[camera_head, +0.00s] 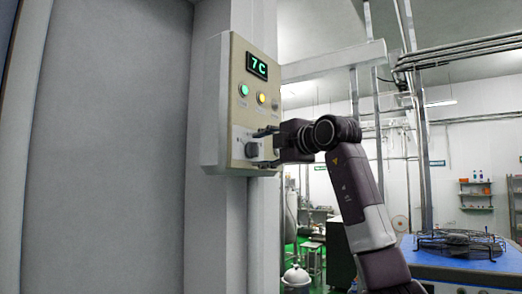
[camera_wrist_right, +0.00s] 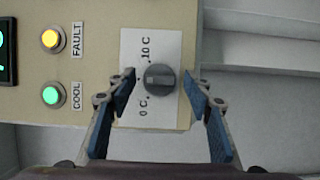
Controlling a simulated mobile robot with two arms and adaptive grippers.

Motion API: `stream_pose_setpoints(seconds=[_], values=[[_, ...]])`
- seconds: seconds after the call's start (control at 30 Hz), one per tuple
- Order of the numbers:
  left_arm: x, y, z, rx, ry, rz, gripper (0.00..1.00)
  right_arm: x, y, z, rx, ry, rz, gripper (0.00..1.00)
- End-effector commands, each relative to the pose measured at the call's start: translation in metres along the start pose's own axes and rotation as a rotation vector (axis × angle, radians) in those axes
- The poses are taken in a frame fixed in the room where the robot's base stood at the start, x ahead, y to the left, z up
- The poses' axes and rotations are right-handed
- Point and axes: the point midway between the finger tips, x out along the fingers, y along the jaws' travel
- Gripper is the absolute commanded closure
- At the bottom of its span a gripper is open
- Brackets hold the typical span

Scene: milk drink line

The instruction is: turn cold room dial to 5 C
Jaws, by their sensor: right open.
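The cold room control box (camera_head: 212,110) is mounted on a pale post, and its green display (camera_head: 257,65) reads 7 C. The grey dial (camera_head: 252,149) sits low on the panel. In the right wrist view the dial (camera_wrist_right: 160,79) stands on a white plate (camera_wrist_right: 140,50) marked 0 C and 10 C. My right gripper (camera_head: 268,150) is at the dial. In the wrist view its open blue-padded fingers (camera_wrist_right: 160,82) stand on either side of the dial, with a gap to it on both sides. My left gripper is not in view.
A green COOL lamp (camera_wrist_right: 53,95) and a yellow FAULT lamp (camera_wrist_right: 51,39) are on the panel. A large grey door or wall panel (camera_head: 110,150) fills the left. A blue unit with a black burner-like grate (camera_head: 460,243) stands at right.

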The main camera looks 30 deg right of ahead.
Motion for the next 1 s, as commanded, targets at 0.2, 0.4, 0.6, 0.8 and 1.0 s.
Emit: stream_pose_setpoints(seconds=[0.2, 0.4, 0.6, 0.8, 1.0], values=[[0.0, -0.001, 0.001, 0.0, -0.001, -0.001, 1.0, -0.007, 0.001, 0.001, 0.0, -0.001, 0.002, 0.53], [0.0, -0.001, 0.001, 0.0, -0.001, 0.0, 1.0, -0.035, 0.001, 0.001, -0.002, -0.002, 0.004, 0.53], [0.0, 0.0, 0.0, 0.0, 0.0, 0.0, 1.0, -0.076, 0.001, 0.002, -0.002, -0.002, 0.003, 0.53], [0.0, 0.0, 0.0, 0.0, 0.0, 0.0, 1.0, -0.107, 0.0, 0.001, 0.0, -0.002, 0.001, 0.53], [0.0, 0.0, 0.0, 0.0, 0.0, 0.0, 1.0, -0.119, -0.001, 0.001, 0.0, 0.0, -0.001, 0.53]])
